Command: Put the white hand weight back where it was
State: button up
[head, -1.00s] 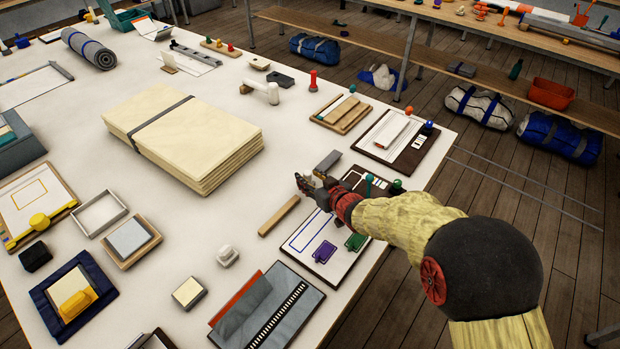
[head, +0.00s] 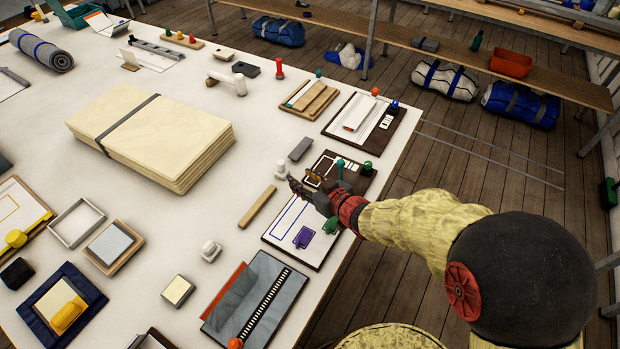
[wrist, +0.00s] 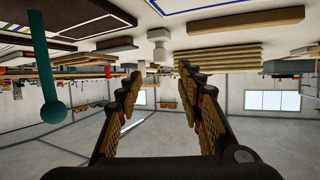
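A small white knobbed piece (head: 281,169), which looks like the white hand weight, stands upright on the table just beyond my gripper (head: 300,187). In the wrist view, which is upside down, this white piece (wrist: 159,42) shows a narrow neck and wide ends. It stands past the fingertips, apart from them. My gripper's fingers (wrist: 158,82) are spread with nothing between them. A second white knobbed piece (head: 210,251) stands nearer the front; I cannot tell for certain which is the weight.
A wooden strip (head: 258,207) and a grey block (head: 300,149) lie near the gripper. Below it is a white board (head: 285,240) with a purple tag (head: 303,237). A big cream canvas stack (head: 150,130) fills the middle. Bare table lies between the stack and the strip.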

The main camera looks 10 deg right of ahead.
jog(key=s+d+r+m+g+h, duration=0.1)
jog(key=s+d+r+m+h, duration=0.15)
jog(key=d+r, duration=0.4)
jog(key=s+d+r+m+h, duration=0.1)
jog(key=s+d+r+h, duration=0.1)
jog(key=d+r+h, duration=0.35)
jog(key=s+r+m+g, duration=0.1)
jog(key=s+r+g, duration=0.1)
jog(key=s, duration=0.9)
jog(key=s+d+r+m+g+y, duration=0.1)
jog(key=s+r+g, duration=0.2)
jog(key=s, duration=0.8)
notch_tip(320, 180, up, 2)
jog(key=shift+s+d+r+y, duration=0.15)
jog(key=shift+s+y, duration=0.15)
jog(key=shift+s, duration=0.1)
